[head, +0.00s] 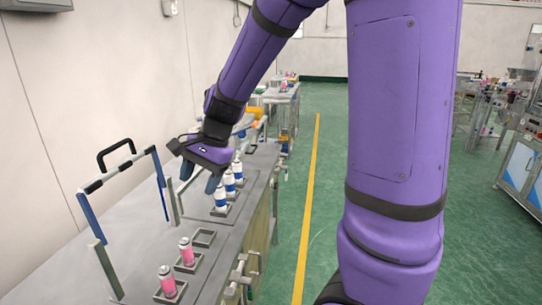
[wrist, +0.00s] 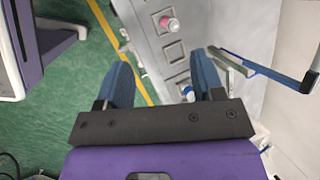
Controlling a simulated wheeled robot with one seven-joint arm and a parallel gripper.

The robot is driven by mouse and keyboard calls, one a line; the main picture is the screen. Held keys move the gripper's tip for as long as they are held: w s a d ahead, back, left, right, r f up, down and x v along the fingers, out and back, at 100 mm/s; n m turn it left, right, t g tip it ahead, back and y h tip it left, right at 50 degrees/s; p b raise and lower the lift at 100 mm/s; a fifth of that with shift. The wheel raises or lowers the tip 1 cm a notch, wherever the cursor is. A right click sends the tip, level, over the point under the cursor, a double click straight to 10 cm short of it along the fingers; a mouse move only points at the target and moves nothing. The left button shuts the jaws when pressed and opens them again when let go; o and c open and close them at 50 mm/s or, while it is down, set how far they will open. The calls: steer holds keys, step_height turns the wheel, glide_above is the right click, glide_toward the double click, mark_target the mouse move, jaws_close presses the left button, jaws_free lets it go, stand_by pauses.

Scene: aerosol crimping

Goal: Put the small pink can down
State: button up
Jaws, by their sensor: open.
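Two small pink cans with pale tops stand upright on the grey bench in the head view. The nearer can (head: 167,281) and the farther can (head: 186,251) each stand in a square holder. One pink can (wrist: 168,23) also shows near the top of the wrist view. My gripper (head: 200,181) is open, above the bench beyond the pink cans and beside the blue-and-white cans. In the wrist view its two blue fingers (wrist: 164,78) are wide apart with nothing gripped. I cannot tell which pink can the task means.
An empty square holder (head: 203,238) lies beyond the pink cans; it also shows in the wrist view (wrist: 174,51). Several blue-and-white cans (head: 221,199) stand in a row near my gripper. A frame with blue posts and a black handle (head: 116,151) rises on the bench's left.

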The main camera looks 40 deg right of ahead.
steer(key=s+d+r+n+t+h, duration=0.1)
steer(key=s+r+n, duration=0.4)
steer(key=s, duration=0.5)
steer(key=s+d+r+n+t+h, duration=0.2)
steer(key=s+r+n, duration=0.4)
steer(key=s, duration=0.4)
steer(key=shift+s+d+r+n+t+h, duration=0.25)
steer(key=shift+n+t+h, duration=0.15)
steer(key=shift+n+h, duration=0.3)
steer(key=shift+c, duration=0.3)
